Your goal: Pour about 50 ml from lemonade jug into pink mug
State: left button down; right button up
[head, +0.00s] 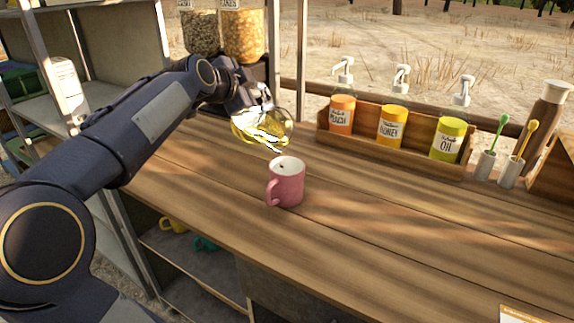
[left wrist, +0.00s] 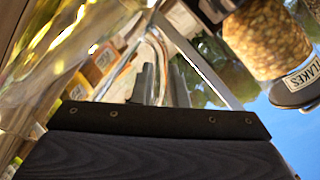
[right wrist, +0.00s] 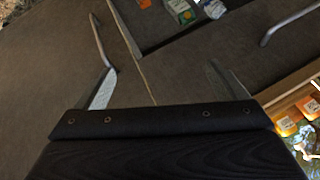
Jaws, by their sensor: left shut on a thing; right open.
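The lemonade jug (head: 278,128) is clear glass with yellow liquid inside. It is held tilted in the air, above and behind the pink mug (head: 289,187). My left gripper (head: 254,108) is shut on the jug, apparently at its handle; the jug's glass also fills the left of the left wrist view (left wrist: 60,50). The pink mug stands upright on the wooden counter, its handle toward the lower left and its pale inside showing. No stream between jug and mug can be made out. My right gripper (right wrist: 163,82) is open and empty in the right wrist view.
A wooden rack (head: 365,143) with peach, honey and oil pump bottles stands at the counter's back. Grey cups (head: 484,166) with stirrers and a brown bottle (head: 547,125) are to the right. Grain jars (head: 243,35) stand behind my left gripper. The counter's front right is mostly clear.

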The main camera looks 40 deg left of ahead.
pick_arm(q)
jog(key=shift+s+d+r, duration=0.25)
jog(key=shift+d+r, duration=0.25)
jog(key=shift+f, duration=0.1)
jog(key=shift+d, duration=0.15)
jog(key=shift+s+d+r+t+y, duration=0.2)
jog(key=shift+d+t+y, duration=0.05)
jog(key=shift+t+y, duration=0.05)
dwell(0.5)
jog(key=shift+d, duration=0.15)
dwell(0.5)
